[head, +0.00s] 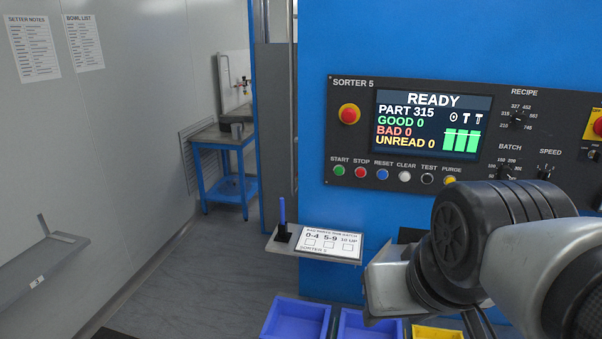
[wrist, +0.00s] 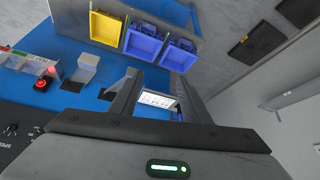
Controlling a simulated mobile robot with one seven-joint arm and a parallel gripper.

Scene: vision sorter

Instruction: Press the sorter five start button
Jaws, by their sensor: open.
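The sorter five panel (head: 455,115) is a dark plate on the blue machine, with a lit screen (head: 433,122) reading READY, good 0, bad 0, unread 0. The green start button (head: 339,170) is the leftmost in a row under the screen, beside the red stop button (head: 361,172). My gripper (wrist: 158,92) is open and empty in the wrist view, its two fingers apart. In the head view my arm is low at the right, below and right of the start button and apart from it; the fingertips cannot be made out there. The start button cannot be made out in the wrist view.
A small shelf with a white card (head: 332,243) and a blue pen (head: 282,210) juts out below the panel. Blue bins (head: 297,318) and a yellow bin (head: 437,333) are below. A blue-framed bench (head: 225,140) stands behind left. The floor at left is clear.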

